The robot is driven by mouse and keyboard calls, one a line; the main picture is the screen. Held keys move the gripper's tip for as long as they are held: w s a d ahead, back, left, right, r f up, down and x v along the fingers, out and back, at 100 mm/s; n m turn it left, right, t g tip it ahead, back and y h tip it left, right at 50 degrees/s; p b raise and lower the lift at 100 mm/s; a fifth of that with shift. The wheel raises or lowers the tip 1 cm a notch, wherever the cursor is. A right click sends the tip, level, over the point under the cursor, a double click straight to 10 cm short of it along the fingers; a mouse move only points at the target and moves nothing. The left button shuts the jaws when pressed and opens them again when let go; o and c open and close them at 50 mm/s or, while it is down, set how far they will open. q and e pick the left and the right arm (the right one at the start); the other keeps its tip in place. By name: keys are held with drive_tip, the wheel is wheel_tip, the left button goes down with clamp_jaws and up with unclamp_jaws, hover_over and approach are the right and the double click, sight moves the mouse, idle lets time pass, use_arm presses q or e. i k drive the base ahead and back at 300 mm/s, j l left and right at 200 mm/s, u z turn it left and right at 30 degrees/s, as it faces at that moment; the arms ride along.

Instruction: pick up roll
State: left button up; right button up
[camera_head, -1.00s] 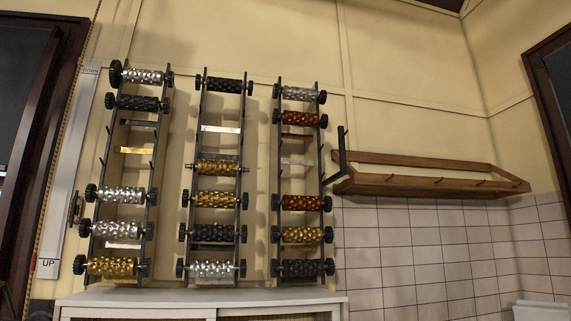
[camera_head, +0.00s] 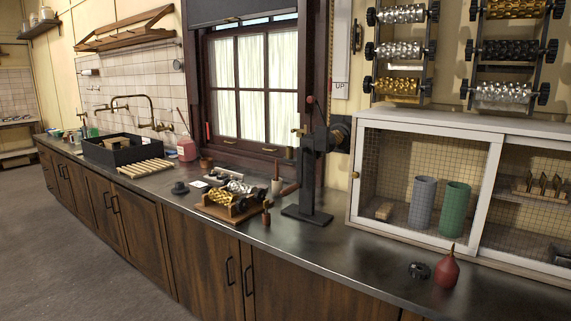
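Patterned rolls hang on the wall racks at the upper right of the head view. A silver roll (camera_head: 399,50) sits above a gold roll (camera_head: 396,86) on the nearer rack. The other rack holds a dark roll (camera_head: 512,51) and another silver roll (camera_head: 503,94). On the counter, a small roller machine (camera_head: 233,203) with a wooden base holds a gold roll and a silver roll. Neither of my grippers is in view.
A long dark counter (camera_head: 334,247) runs along the wall. A black hand press (camera_head: 311,180), a red bulb bottle (camera_head: 447,270) and a black tray (camera_head: 111,152) stand on it. A white mesh-front cabinet (camera_head: 424,138) sits below the racks. Open floor (camera_head: 60,240) lies at the left.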

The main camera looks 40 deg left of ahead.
sight(220, 196)
drive_tip(key=i+j+z, duration=0.2)
drive_tip(key=j, duration=0.8)
drive_tip(key=j+z, duration=0.2)
drive_tip(key=j, duration=0.75)
